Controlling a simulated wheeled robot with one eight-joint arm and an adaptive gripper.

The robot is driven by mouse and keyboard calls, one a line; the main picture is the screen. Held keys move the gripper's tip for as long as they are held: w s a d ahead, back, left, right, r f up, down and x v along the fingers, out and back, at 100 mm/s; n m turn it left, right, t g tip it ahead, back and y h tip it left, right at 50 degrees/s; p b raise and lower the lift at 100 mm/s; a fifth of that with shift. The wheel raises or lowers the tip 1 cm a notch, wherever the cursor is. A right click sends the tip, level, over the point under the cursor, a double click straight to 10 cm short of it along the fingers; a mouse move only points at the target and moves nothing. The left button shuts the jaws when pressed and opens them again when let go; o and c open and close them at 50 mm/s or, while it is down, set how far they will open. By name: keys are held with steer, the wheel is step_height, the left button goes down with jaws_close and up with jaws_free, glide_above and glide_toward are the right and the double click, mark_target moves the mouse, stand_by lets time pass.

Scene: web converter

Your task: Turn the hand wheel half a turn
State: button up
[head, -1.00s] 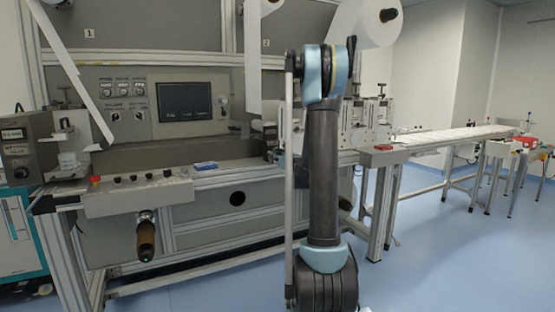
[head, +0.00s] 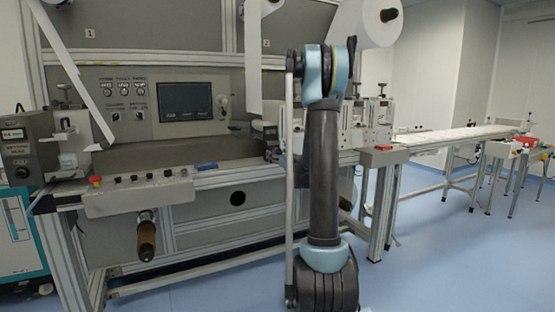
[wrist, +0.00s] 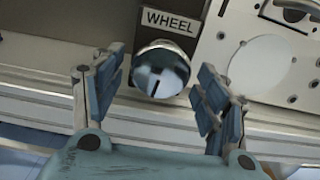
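The hand wheel is a shiny metal knob (wrist: 161,70) with a dark slot line on its face. It sits just under a plate (wrist: 169,21) that reads "WHEEL" in the wrist view. My gripper (wrist: 160,98) is open, with one blue-padded finger to the left of the knob and one to the right. Gaps show between the knob and both fingers, and nothing is held. In the head view my arm stands in front of the machine; I cannot make out the gripper or the knob there.
A pale round disc (wrist: 262,64) lies on the panel right of the knob. A metal rail (wrist: 40,88) runs behind the fingers. In the head view, a control panel with a screen (head: 185,102) is left of my arm, and a long conveyor table (head: 455,135) extends right.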

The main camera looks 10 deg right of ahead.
steer(key=v, duration=1.2)
steer(key=shift+a, duration=0.1)
